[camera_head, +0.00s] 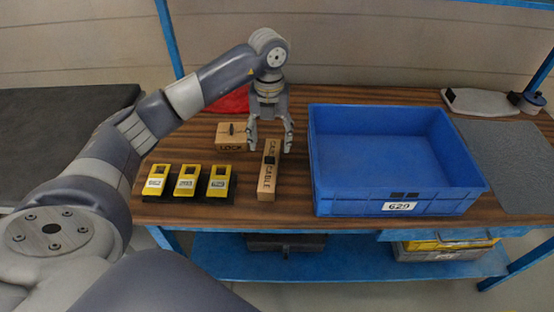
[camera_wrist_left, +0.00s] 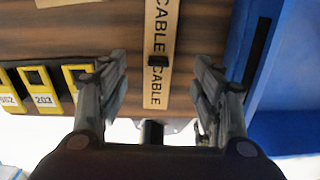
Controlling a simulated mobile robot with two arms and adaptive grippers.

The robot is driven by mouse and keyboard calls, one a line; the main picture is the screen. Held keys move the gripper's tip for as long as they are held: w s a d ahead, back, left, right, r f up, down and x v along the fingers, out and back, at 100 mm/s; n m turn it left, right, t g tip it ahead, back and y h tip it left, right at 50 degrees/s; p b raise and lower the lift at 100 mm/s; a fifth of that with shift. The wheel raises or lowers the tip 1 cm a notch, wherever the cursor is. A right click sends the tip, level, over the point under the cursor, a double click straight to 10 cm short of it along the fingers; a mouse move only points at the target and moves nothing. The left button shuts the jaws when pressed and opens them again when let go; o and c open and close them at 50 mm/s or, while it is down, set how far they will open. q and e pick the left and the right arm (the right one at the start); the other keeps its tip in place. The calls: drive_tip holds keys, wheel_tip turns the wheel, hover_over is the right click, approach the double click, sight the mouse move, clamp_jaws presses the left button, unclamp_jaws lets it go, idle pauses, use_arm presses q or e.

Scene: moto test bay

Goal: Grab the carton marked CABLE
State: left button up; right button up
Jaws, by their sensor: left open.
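The carton marked CABLE (camera_head: 268,182) is a long, narrow brown box on the wooden table, left of the blue bin. In the left wrist view the CABLE carton (camera_wrist_left: 157,88) runs up the picture between the fingers, with a small black piece on it. My left gripper (camera_head: 271,145) is open and points down over the far part of the carton. In the left wrist view my left gripper's fingers (camera_wrist_left: 158,85) stand apart on either side of the carton, with gaps visible. I cannot tell the exact height above it. My right gripper is not in view.
A blue bin (camera_head: 398,206) labelled 629 stands close right of the carton. A carton marked LOCK (camera_head: 230,143) lies to the left. Three yellow units (camera_head: 187,184) stand at the front left. A grey mat (camera_head: 510,160) lies at the right.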

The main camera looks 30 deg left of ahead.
sight(270, 157)
use_arm(q)
drive_tip(key=f, duration=0.2)
drive_tip(key=s+f, duration=0.1)
drive_tip(key=f, duration=0.1)
drive_tip(key=shift+f+p, duration=0.35)
wheel_tip(270, 157, down, 5)
drive_tip(key=shift+w+r+p, duration=0.15)
drive_tip(key=shift+r+p, duration=0.05)
drive_tip(key=shift+p, duration=0.3)
drive_tip(key=shift+c, duration=0.2)
drive_tip(key=c, duration=1.3)
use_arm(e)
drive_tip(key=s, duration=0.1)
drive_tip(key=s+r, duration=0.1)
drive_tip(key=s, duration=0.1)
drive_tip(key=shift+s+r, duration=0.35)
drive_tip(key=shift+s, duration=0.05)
